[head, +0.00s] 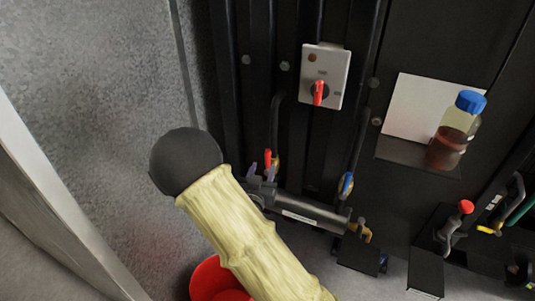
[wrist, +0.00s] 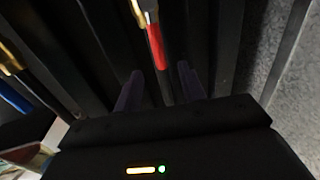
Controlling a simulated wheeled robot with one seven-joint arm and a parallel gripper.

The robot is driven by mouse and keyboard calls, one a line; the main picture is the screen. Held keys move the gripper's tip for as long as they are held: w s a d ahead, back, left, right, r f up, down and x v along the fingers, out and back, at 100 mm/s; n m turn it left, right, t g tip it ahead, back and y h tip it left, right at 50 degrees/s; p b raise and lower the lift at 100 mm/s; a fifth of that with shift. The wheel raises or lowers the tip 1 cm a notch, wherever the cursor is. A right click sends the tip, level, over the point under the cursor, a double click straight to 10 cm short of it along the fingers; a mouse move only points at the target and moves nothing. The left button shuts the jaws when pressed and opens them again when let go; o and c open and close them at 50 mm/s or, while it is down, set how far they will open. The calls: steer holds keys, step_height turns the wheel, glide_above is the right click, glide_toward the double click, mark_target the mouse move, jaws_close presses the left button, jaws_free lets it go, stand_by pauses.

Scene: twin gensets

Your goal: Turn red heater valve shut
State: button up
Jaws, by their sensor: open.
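The red heater valve lever (head: 267,158) stands up on a brass fitting at the left end of the dark cylindrical heater (head: 312,212). In the wrist view, the red lever (wrist: 156,48) hangs from its brass body at the top and runs down between my fingers. My gripper (wrist: 160,74) is open, with one purple finger on each side of the lever's end. I cannot tell whether either finger touches it. In the head view, my gripper (head: 261,172) is at the lever, its body partly hidden behind my sleeved arm.
A blue-handled valve (head: 346,184) sits at the heater's right end; its blue handle (wrist: 14,98) shows at left in the wrist view. A switch box (head: 326,75) with a red knob is above. A bottle (head: 456,130) stands on a shelf at right. A red bucket (head: 207,280) is below.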

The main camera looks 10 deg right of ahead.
mark_target(267, 158)
steer(key=p+x, duration=0.1)
steer(key=x, duration=0.6)
steer(key=shift+w+d, duration=0.15)
steer(key=shift+w, duration=0.1)
jaws_close()
